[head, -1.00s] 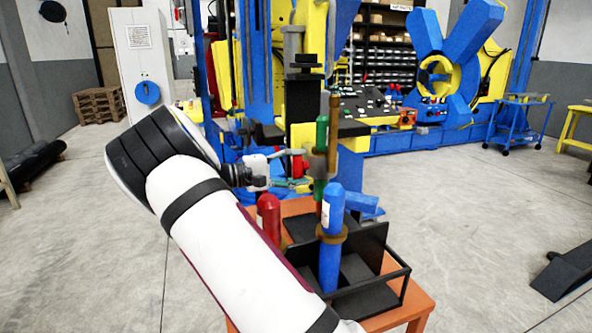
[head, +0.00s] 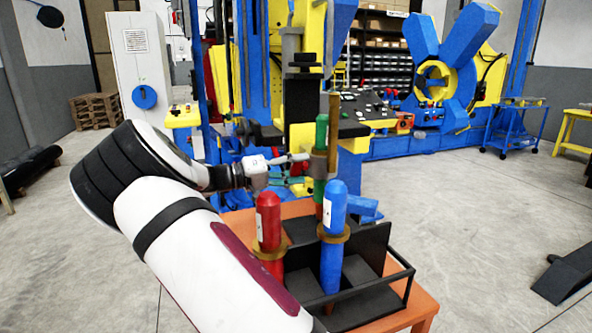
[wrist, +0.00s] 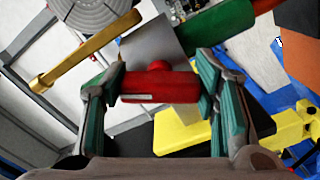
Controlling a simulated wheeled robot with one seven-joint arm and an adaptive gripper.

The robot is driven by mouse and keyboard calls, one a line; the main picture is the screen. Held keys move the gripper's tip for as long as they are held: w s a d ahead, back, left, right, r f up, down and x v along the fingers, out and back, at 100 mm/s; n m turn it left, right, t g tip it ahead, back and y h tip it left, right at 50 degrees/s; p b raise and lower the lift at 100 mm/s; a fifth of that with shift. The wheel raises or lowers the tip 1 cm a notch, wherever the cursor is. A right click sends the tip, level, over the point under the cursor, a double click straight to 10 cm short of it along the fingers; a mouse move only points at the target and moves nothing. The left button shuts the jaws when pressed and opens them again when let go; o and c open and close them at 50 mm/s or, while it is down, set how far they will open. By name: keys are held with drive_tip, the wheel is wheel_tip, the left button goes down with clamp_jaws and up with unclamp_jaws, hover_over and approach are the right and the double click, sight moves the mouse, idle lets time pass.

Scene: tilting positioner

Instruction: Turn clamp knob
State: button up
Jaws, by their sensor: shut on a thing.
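In the wrist view the red knob (wrist: 160,88), a short crosswise cylinder with a round boss on its upper side, lies between the green-padded fingers of my gripper (wrist: 160,80). The fingers are shut on its two ends. In the head view my gripper (head: 296,169) is beside the upright post with the green cylinder (head: 320,143); the knob is mostly hidden there by the fingers. The green cylinder shows at the top of the wrist view (wrist: 220,25), close above the knob.
A red cylinder (head: 268,222) and a blue cylinder (head: 334,215) stand in a black rack (head: 378,290) on an orange table (head: 425,305), close to my forearm. A brass bar (wrist: 85,52) lies upper left of the knob.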

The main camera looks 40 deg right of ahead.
idle(0.4)
drive_tip(key=o, duration=1.2)
drive_tip(key=shift+c, duration=0.2)
drive_tip(key=v, duration=1.2)
